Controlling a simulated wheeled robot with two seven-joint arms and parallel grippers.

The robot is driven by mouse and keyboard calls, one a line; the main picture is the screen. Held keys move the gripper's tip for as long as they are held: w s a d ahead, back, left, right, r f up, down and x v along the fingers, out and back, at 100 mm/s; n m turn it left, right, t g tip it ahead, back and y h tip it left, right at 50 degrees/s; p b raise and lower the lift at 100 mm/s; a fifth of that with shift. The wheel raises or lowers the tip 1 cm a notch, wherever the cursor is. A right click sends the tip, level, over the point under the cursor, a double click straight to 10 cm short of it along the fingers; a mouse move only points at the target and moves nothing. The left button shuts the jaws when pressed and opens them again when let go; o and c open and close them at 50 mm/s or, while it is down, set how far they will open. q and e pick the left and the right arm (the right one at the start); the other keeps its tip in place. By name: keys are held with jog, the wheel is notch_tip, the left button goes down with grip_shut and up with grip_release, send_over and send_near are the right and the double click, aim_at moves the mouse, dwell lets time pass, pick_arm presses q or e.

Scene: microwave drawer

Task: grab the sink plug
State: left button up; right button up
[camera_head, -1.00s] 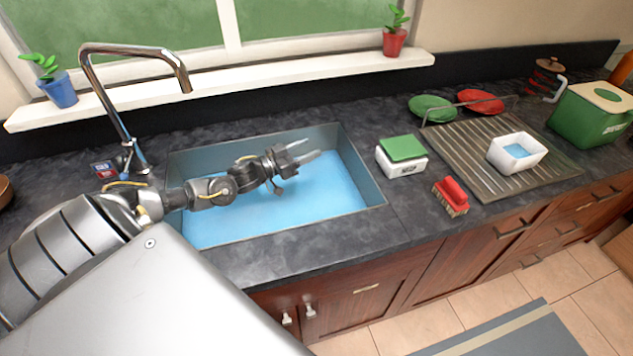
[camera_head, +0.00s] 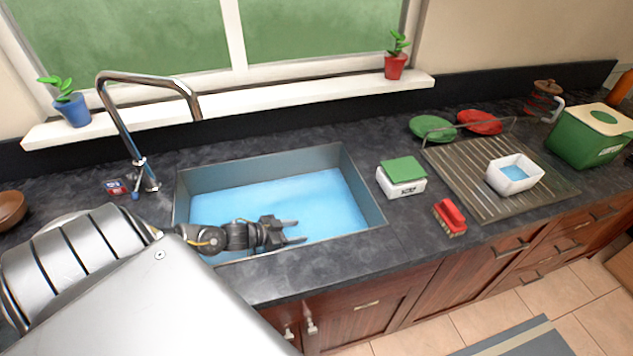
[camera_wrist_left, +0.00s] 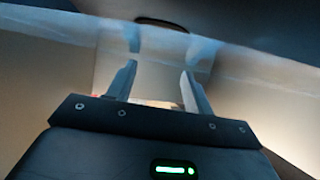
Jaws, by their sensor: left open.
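The sink (camera_head: 262,168) is set in the dark counter and holds blue water (camera_head: 300,200). I cannot make out a sink plug in the head view. My left gripper (camera_head: 299,231) is at the near side of the sink, low by the water, with its fingers pointing right. In the left wrist view the gripper (camera_wrist_left: 159,75) has its two fingers apart, with nothing seen between them. A dark oval (camera_wrist_left: 162,23) shows beyond the fingertips; I cannot tell whether it is the plug or an opening. My right gripper is not in view.
A chrome faucet (camera_head: 127,130) stands behind the sink's left end. A soap box with a green top (camera_head: 402,178) and a red brush (camera_head: 449,217) lie right of the sink. A drying rack (camera_head: 470,180) holds a white tub (camera_head: 514,174). Walls enclose the basin.

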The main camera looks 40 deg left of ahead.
aim_at(315, 230)
pick_arm(q)
jog(key=shift+x, duration=0.75)
jog(key=shift+w+d+r, duration=0.1)
jog(key=shift+w, duration=0.05)
jog(key=p+x, duration=0.1)
jog(key=x, duration=0.3)
jog(key=shift+w+d+p, duration=0.1)
jog(key=shift+d+p, duration=0.2)
jog(key=shift+p, duration=0.1)
jog(key=shift+w+d, duration=0.1)
jog(key=shift+w, duration=0.1)
jog(key=shift+c, duration=0.3)
jog(key=c, duration=0.9)
jog(key=shift+c, duration=0.6)
